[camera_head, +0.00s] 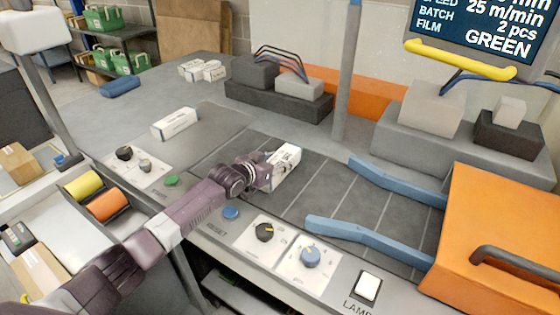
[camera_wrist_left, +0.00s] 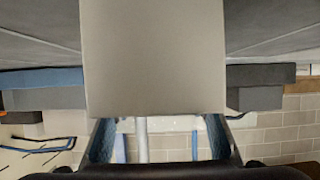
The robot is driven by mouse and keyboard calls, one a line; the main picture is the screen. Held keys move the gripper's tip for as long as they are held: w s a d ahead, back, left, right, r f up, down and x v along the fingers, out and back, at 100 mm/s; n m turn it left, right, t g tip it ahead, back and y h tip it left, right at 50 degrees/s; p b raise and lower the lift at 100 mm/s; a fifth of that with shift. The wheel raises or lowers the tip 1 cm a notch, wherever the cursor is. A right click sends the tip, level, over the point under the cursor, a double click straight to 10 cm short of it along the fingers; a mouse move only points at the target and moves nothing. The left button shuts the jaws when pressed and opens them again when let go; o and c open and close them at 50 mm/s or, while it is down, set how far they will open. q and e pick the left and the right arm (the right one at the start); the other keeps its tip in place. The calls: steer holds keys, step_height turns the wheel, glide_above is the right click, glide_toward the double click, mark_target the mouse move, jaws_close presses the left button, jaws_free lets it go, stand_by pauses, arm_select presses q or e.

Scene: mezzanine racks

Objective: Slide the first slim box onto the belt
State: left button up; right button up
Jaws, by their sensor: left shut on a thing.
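My left gripper (camera_head: 266,172) is shut on a white slim box (camera_head: 286,164). The box is over the left part of the dark slatted belt (camera_head: 334,192); I cannot tell whether it rests on it. In the left wrist view the held box (camera_wrist_left: 155,60) is a plain grey face filling the middle, with the gripper (camera_wrist_left: 158,138) fingers at its two sides. A second white slim box (camera_head: 174,123) lies on the dark grey plate (camera_head: 212,121) left of the belt. My right gripper is not in view.
Blue guide rails (camera_head: 390,182) narrow toward an orange machine housing (camera_head: 500,235) at the right. A control panel with knobs (camera_head: 310,256) and buttons runs along the front edge. More white boxes (camera_head: 203,70) lie at the back. A grey post (camera_head: 347,75) stands behind the belt.

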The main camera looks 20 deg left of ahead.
arm_select(q)
steer(key=shift+r, duration=0.1)
steer(key=o, duration=1.5)
steer(key=shift+o, duration=0.2)
steer(key=v, duration=1.2)
steer(key=shift+a, duration=0.1)
